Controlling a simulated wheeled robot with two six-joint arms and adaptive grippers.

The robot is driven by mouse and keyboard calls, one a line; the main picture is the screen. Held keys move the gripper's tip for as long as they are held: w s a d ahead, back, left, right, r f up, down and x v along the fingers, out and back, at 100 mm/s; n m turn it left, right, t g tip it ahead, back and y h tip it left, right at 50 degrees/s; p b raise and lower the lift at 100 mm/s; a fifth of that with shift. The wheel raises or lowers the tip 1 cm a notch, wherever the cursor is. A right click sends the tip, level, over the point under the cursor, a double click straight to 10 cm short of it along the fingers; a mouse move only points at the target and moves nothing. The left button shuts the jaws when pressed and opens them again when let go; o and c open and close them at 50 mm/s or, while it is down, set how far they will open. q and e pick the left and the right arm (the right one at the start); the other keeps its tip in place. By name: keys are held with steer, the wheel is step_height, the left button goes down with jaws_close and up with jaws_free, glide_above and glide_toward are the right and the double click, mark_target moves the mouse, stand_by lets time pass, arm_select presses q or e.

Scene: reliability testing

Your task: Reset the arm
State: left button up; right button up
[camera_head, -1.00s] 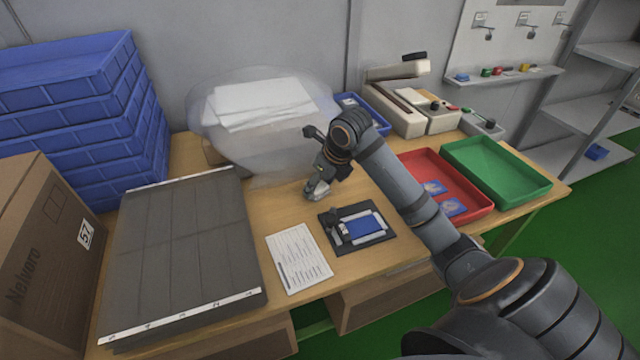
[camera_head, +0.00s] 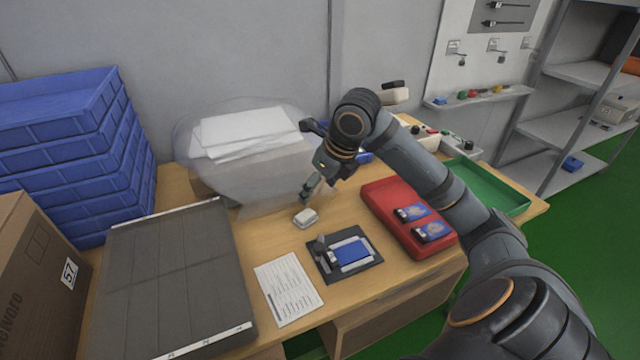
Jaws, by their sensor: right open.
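My right arm comes in from the lower right and reaches over the table. Its right gripper (camera_head: 311,187) points down, open, just above and apart from a small white object (camera_head: 306,217) on the wooden tabletop. Nothing shows between its fingers. My left gripper is not in view.
A black fixture with a blue piece (camera_head: 350,252) and a printed sheet (camera_head: 288,288) lie in front. A red tray (camera_head: 376,199) with cards and a green tray (camera_head: 510,196) stand right. A grey panel (camera_head: 170,285), blue crates (camera_head: 60,150) and a carton (camera_head: 35,275) are left.

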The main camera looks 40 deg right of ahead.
steer(key=shift+s+r, duration=0.15)
steer(key=shift+r, duration=0.15)
